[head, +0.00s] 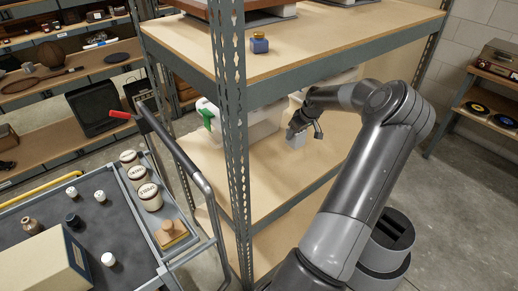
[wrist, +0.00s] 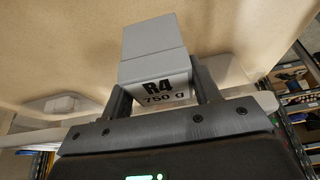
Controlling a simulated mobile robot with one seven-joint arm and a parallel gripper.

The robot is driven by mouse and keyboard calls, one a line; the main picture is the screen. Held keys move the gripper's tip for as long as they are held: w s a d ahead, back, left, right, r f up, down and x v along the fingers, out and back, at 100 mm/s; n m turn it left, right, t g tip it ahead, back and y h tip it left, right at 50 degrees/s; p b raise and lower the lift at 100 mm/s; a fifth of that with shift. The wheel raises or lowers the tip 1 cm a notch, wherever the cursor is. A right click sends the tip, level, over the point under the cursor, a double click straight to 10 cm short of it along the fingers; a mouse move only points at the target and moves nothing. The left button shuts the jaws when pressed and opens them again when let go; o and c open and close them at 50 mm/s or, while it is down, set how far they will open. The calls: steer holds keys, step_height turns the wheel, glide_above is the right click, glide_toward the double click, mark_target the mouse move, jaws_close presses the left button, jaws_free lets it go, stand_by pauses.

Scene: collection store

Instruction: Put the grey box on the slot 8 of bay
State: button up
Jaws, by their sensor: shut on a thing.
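In the wrist view, the grey box (wrist: 155,60) has a lid and the label "R4 750 g". My gripper (wrist: 158,98) is shut on it, with one finger on each side. In the head view, my arm reaches into the middle level of the metal shelf bay, and the grey box (head: 296,139) shows small below my gripper (head: 303,131). The middle shelf board (head: 240,180) lies beneath it. I cannot tell whether the box touches the board. No slot number is readable in either view.
A perforated upright post (head: 232,150) is at the bay's front corner. A small blue jar (head: 259,43) sits on the shelf above. A cart (head: 120,220) with jars stands at left.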

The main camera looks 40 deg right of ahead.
steer(key=shift+w+a+f, duration=0.85)
steer(key=shift+w+f, duration=0.95)
steer(key=shift+w, duration=0.1)
steer(key=shift+w+a+f, duration=0.85)
steer(key=shift+w+f, duration=0.95)
steer(key=shift+w, duration=0.1)
steer(key=shift+w+a+f, duration=0.85)
steer(key=shift+w+f, duration=0.95)
steer(key=shift+w, duration=0.1)
steer(key=shift+f, duration=0.15)
steer(key=o, duration=1.6)
steer(key=shift+c, duration=0.2)
steer(key=v, duration=0.7)
steer(key=shift+r, duration=0.35)
steer(key=shift+s, duration=0.15)
